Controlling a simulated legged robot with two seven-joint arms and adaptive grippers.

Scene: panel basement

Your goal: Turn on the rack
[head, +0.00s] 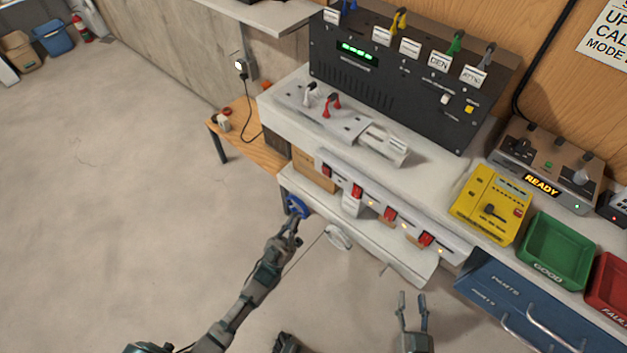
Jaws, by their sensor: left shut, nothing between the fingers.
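A black rack-like unit (395,85) stands at the back of the white bench, with a lit green display and a row of labelled coloured levers along its top. A white strip (390,213) with several red switches and small lit lamps runs along the bench's front edge. My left gripper (297,215) is shut beside a blue round object (300,205) below the bench's left end; I cannot tell whether they touch. My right gripper (413,300) is open and empty, its fingers pointing up, in front of the bench and left of the blue drawers.
A grey unit (548,165) reads READY. A yellow meter (487,205), green bin (556,250) and red bin (610,288) line the right side. Blue drawers (500,300) with handles are below. A small wooden table (252,133) stands left. The left floor is clear.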

